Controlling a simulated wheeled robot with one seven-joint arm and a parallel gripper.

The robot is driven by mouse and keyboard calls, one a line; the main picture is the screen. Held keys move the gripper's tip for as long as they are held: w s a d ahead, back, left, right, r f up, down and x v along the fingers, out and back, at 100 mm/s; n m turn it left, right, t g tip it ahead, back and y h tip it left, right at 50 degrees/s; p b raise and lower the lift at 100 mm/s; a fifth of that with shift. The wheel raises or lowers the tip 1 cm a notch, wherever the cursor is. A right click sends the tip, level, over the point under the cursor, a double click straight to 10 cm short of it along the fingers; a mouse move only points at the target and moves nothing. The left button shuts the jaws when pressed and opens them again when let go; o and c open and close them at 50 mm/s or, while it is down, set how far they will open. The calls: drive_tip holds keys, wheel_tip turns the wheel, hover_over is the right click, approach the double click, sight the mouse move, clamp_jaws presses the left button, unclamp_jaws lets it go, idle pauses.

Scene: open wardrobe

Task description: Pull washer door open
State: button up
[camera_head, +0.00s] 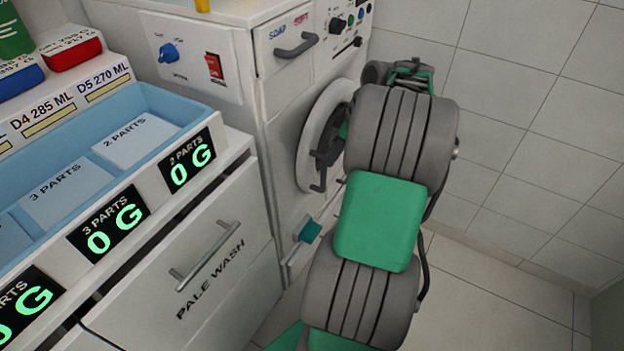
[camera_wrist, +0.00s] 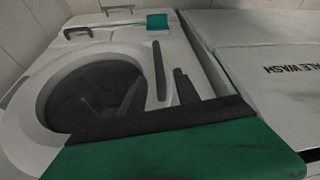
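The washer's round door (camera_head: 309,160), a white ring with dark glass, sits in the washer front and looks shut. Its ring and dark glass (camera_wrist: 88,98) fill the left of the wrist view. A slim dark bar, apparently the door handle (camera_wrist: 159,72), stands beside the ring. My gripper (camera_head: 325,158) is at the door, partly hidden by my arm in the head view. In the wrist view my gripper's two dark fingers (camera_wrist: 160,95) are apart, with the bar showing between and beyond them. Whether they touch it I cannot tell.
Left of the washer is a cabinet with a PALE WASH drawer (camera_head: 215,260) and a blue tray (camera_head: 165,104). The washer has a SOAP drawer handle (camera_head: 296,45) above and a teal part (camera_head: 310,231) low down. A tiled wall (camera_head: 530,110) stands right; floor (camera_head: 480,290) is clear there.

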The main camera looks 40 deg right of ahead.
sight(323, 168)
drive_tip(key=b+x, duration=0.2)
drive_tip(key=x, duration=0.5)
drive_tip(key=shift+w+f, duration=0.15)
drive_tip(key=shift+f, duration=0.15)
drive_tip(key=shift+c, duration=0.6)
clamp_jaws()
idle(0.4)
